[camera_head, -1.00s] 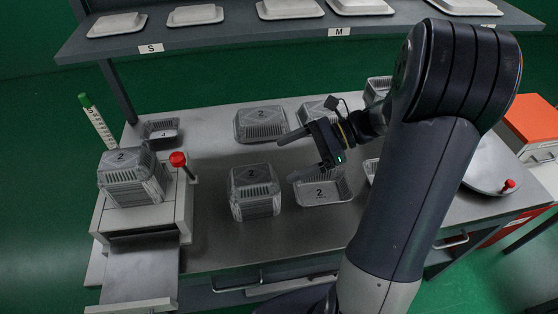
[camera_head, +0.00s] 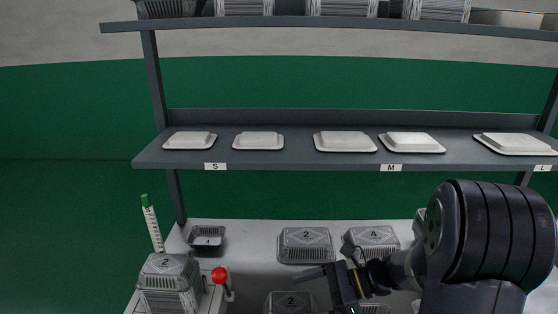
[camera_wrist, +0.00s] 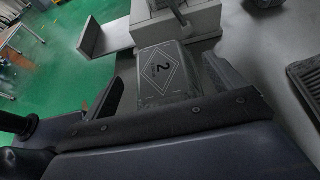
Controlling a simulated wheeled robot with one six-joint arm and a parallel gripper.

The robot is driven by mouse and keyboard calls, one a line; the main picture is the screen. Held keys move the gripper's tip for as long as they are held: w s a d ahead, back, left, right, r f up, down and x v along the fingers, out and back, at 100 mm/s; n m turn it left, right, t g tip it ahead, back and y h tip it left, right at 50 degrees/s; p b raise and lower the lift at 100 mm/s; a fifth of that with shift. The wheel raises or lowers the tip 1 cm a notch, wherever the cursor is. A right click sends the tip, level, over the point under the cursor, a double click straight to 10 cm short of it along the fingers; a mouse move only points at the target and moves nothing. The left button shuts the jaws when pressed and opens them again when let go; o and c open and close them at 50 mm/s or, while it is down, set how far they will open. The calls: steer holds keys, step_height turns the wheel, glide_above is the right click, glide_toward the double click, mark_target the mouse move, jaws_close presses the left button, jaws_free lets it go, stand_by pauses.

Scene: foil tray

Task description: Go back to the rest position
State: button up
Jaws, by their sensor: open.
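My gripper (camera_head: 328,284) is at the lower right of the head view, over the worktable, with one finger pointing left. Its other finger is not clear there. In the wrist view my gripper (camera_wrist: 168,88) shows two fingers spread apart with nothing held between them. Beyond the fingers, apart from them as far as I can tell, a lidded foil tray marked 2 (camera_wrist: 163,68) shows in the gap. A tray marked 2 (camera_head: 291,303) also shows at the bottom edge of the head view, left of my gripper.
Behind stand lidded trays marked 2 (camera_head: 305,244) and 4 (camera_head: 372,238), and a small tray (camera_head: 208,240). A tray stack (camera_head: 170,280) and red-knobbed lever (camera_head: 219,276) are at left. A shelf (camera_head: 300,157) with white lids spans above.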

mark_target(288, 303)
steer(key=x, duration=0.3)
steer(key=shift+a, duration=0.2)
step_height(288, 303, up, 2)
steer(key=shift+r+p, duration=0.1)
steer(key=shift+p, duration=0.8)
steer(key=shift+r+p, duration=0.35)
steer(key=shift+r, duration=0.2)
steer(key=shift+f, duration=0.15)
